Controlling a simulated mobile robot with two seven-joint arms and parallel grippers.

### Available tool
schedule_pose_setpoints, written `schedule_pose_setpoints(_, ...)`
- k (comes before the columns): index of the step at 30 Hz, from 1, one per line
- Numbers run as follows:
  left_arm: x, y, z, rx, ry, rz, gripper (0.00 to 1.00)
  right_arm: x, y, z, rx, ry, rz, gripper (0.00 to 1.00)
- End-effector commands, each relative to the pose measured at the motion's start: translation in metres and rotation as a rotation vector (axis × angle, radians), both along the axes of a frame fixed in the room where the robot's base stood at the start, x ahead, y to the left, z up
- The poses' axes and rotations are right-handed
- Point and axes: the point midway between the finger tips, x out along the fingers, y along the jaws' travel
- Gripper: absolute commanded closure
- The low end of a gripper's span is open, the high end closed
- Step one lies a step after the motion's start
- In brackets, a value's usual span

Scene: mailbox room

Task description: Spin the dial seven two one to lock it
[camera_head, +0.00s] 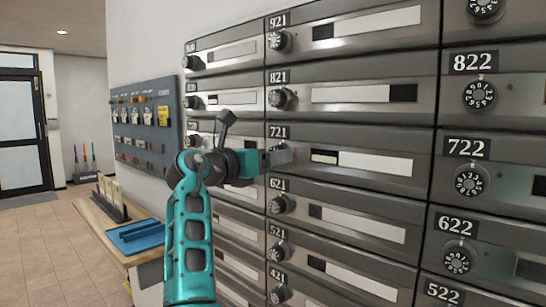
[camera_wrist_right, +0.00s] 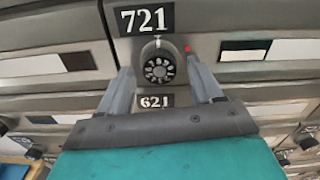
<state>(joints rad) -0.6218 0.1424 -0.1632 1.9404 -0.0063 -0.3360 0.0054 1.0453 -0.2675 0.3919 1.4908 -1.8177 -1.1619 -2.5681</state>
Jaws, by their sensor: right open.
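The mailbox labelled 721 (camera_head: 400,142) has a grey metal front with a slot and a white strip. Its black numbered dial (camera_wrist_right: 159,70) shows in the right wrist view, just under the 721 plate, with a small red light at its upper right. My right gripper (camera_wrist_right: 158,75) is open, with one finger on each side of the dial. I cannot tell whether the fingers touch it. The door of 721 looks closed. My left gripper is not in view.
Mailboxes 821 (camera_head: 350,92) and 621 (camera_head: 350,222) with their own dials lie above and below. The 722 dial (camera_head: 471,180) is to the right. A wooden counter with a blue tray (camera_head: 136,237) and a grey wall board (camera_head: 146,125) stand at left. Tiled floor is open beyond.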

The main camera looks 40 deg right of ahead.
Motion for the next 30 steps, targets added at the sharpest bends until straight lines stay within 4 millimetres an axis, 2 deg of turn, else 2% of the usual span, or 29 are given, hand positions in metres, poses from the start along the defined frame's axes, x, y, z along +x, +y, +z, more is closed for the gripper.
schedule_pose_setpoints(11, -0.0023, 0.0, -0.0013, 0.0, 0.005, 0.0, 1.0, -0.0003, 0.0006, -0.0002, 0.0, 0.001, 0.0, 0.35)
schedule_pose_setpoints(27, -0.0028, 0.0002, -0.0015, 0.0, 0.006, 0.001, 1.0, -0.0002, 0.0005, -0.0002, 0.0, 0.001, 0.0, 0.86)
schedule_pose_setpoints(30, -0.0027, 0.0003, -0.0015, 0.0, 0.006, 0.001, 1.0, -0.0001, 0.0004, -0.0001, 0.0, 0.0, 0.0, 0.91)
